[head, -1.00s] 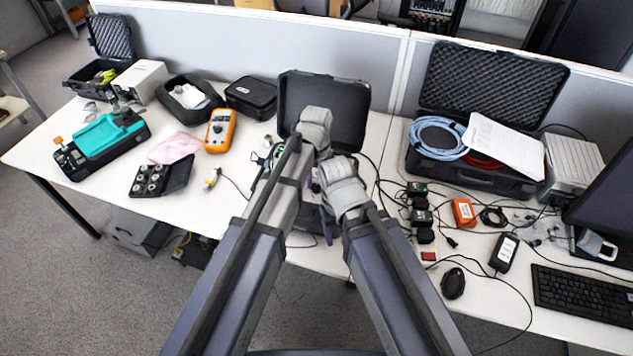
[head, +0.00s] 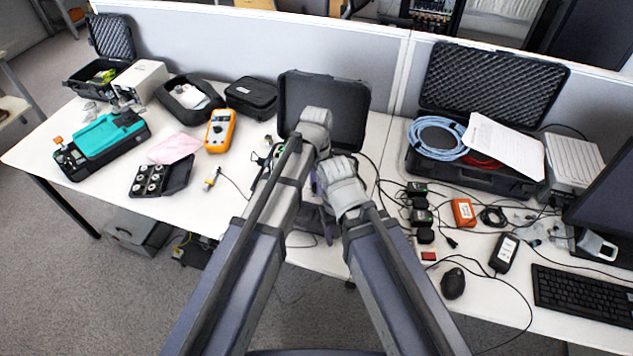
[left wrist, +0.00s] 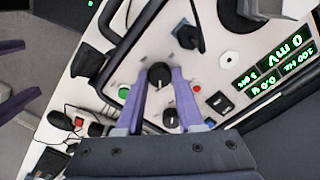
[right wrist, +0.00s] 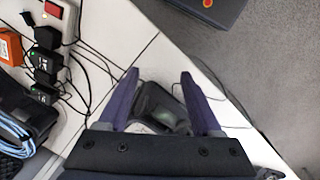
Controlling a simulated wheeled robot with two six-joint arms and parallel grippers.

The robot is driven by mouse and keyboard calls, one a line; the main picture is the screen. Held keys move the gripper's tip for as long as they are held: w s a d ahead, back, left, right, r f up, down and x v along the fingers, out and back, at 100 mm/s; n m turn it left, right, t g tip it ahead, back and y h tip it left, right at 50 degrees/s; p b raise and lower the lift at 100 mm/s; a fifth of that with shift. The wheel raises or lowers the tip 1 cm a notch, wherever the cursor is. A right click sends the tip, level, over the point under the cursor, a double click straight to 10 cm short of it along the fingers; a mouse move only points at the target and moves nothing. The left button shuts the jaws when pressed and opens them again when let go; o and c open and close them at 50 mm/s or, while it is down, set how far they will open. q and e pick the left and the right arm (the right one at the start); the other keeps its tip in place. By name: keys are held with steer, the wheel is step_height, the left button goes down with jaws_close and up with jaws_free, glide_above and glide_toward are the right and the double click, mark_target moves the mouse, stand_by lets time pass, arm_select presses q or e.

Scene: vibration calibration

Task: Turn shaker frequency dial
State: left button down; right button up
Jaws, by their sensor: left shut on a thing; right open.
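The shaker's light panel (left wrist: 215,55) fills the upper part of the left wrist view, with lit green displays (left wrist: 272,70), a green button (left wrist: 124,92) and a red button (left wrist: 196,88). My left gripper (left wrist: 161,73) is shut on a black dial (left wrist: 158,76), one purple finger on each side. A second black knob (left wrist: 170,118) sits just below, between the fingers. In the head view my arms hide most of the shaker; its raised black lid (head: 345,105) shows behind them. My right gripper (right wrist: 159,78) is open, its fingers spread, beside the table edge. A dark shape between its fingers is unclear.
An orange multimeter (head: 220,130) and a teal-topped device (head: 108,137) stand on the left. An open case with blue cable (head: 437,138), small black adapters, an orange box (head: 463,212) and loose wires lie on the right. Dividers (head: 250,42) close off the back.

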stand_by(0.4)
arm_select(q)
steer(key=c, duration=0.5)
jaws_free()
step_height(320, 180, up, 8)
steer(key=p, duration=0.8)
steer(key=shift+f, duration=0.1)
